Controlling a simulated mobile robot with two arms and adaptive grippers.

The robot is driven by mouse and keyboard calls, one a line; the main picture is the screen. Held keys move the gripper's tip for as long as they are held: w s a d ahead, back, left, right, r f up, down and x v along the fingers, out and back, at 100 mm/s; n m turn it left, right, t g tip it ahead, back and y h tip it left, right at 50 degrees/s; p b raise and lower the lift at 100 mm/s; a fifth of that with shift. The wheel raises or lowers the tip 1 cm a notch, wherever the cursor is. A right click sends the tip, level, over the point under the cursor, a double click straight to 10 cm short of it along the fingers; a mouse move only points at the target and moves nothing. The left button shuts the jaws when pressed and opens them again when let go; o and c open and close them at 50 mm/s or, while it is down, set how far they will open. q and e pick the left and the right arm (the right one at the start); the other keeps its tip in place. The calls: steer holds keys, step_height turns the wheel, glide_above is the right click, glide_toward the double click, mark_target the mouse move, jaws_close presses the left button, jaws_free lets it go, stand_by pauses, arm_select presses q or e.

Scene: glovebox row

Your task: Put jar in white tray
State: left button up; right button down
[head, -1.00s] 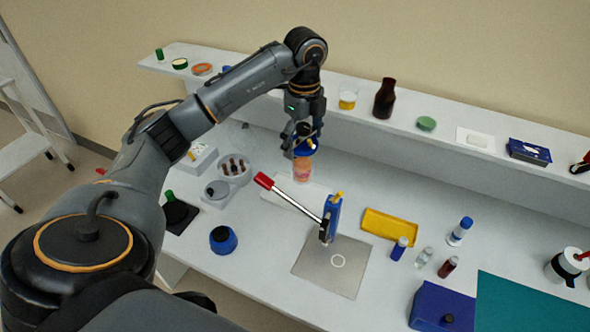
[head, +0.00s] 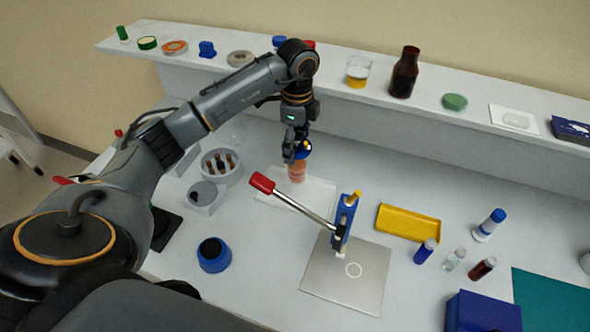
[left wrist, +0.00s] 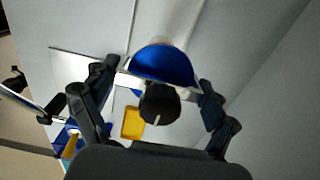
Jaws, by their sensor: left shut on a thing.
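The jar (head: 297,172) has a blue lid and clear walls with pinkish-orange contents. My left gripper (head: 299,152) is shut on it from above, around the lid, and holds it upright. In the left wrist view, the blue lid (left wrist: 162,64) shows between the fingers. The white tray (head: 322,190) is a flat, pale tray on the bench. The jar is at the tray's back left part in the head view; I cannot tell whether its base touches the tray. My right gripper is not in view.
A press with a red-handled lever (head: 262,183) stands just in front of the tray on a grey plate (head: 335,278). A round holder with brown vials (head: 221,166) is at left, a yellow tray (head: 408,223) at right. A raised shelf (head: 330,92) runs behind.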

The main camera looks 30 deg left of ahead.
mark_target(297, 164)
arm_select(q)
steer(key=f, duration=0.3)
steer(key=shift+s+d+p, duration=0.15)
steer(key=shift+d+p, duration=0.05)
steer(key=shift+p, duration=0.2)
step_height(297, 164, down, 3)
steer(key=shift+a+f+p, duration=0.1)
steer(key=shift+p, duration=0.4)
steer(key=shift+f, duration=0.35)
steer(key=o, duration=1.6)
steer(key=shift+o, duration=0.2)
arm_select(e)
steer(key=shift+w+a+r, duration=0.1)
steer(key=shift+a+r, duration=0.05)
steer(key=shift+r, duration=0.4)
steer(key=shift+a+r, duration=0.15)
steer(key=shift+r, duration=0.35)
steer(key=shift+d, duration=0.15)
